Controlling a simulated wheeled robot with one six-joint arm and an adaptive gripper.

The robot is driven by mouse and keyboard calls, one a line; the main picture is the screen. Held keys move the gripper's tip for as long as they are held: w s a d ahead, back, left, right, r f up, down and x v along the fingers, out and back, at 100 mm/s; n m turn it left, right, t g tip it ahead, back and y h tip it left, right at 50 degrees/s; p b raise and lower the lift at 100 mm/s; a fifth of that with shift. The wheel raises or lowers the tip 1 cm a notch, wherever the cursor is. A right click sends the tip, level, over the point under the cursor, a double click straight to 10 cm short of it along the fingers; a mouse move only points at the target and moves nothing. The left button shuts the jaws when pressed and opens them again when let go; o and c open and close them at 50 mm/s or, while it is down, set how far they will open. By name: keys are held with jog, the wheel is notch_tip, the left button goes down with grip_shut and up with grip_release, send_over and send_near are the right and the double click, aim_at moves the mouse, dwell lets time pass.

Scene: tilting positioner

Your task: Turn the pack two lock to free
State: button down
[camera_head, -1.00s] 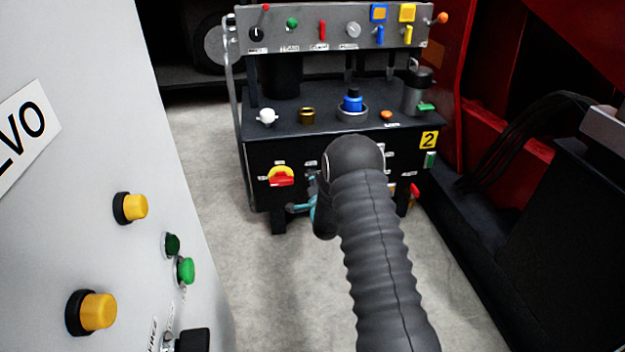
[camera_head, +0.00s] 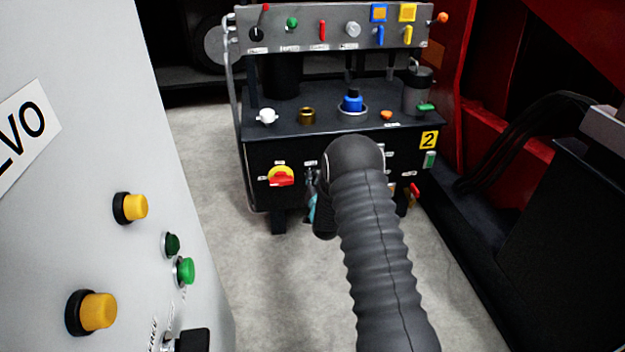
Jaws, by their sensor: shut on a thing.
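A red and yellow rotary switch (camera_head: 281,177) is just left of my gripper. A red lever (camera_head: 414,191) is on the right of the front. A grey cabinet with yellow buttons (camera_head: 98,311) fills the left. Grey floor lies open before the pack.

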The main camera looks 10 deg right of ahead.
jog(key=shift+n, duration=2.2)
jog(key=c, duration=1.2)
grip_release()
jog(key=shift+s, duration=0.1)
jog(key=s, duration=1.1)
jog(key=shift+s, duration=0.4)
